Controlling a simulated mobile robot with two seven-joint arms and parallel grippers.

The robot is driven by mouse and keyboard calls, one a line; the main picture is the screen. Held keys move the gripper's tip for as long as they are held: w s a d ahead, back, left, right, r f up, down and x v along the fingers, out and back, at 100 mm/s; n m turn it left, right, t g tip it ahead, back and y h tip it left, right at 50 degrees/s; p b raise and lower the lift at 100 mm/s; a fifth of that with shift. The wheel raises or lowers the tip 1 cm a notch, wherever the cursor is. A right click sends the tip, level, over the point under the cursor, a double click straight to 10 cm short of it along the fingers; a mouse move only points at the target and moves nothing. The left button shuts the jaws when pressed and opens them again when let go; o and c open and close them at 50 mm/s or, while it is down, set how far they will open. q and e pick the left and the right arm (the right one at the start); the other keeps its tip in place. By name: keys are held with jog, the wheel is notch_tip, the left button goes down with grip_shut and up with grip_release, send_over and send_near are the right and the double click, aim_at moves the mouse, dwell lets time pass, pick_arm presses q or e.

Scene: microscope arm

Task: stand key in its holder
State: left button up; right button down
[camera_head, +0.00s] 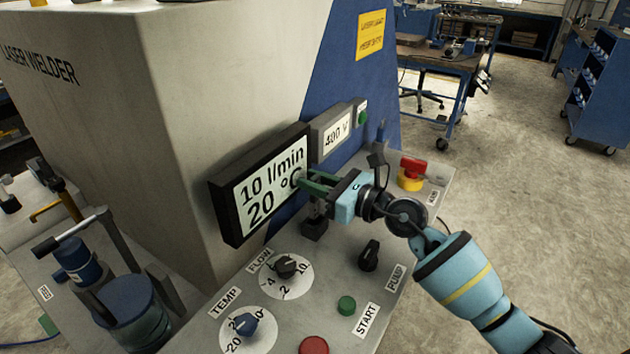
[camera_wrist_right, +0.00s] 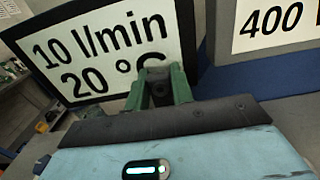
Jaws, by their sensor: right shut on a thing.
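My right gripper (camera_head: 308,182) reaches in from the right and is shut, its green fingers just in front of the large display. In the right wrist view a small grey piece shows between the green fingertips (camera_wrist_right: 158,88); I take it to be the key (camera_wrist_right: 155,74), though its shape is mostly hidden. Below the fingers a black block (camera_head: 314,229), perhaps the holder, stands on the panel, with a grey upright part (camera_head: 318,208) above it. I cannot tell whether the key touches the block. My left gripper is not in view.
The display (camera_head: 262,190) reading 10 l/min stands close behind the fingers, with the 400 V display (camera_head: 336,135) beside it. The panel carries a flow knob (camera_head: 286,267), temp knob (camera_head: 245,324), black pump knob (camera_head: 369,255), green start button (camera_head: 346,305) and red-yellow switch (camera_head: 411,174).

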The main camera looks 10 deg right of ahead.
aim_at(318, 200)
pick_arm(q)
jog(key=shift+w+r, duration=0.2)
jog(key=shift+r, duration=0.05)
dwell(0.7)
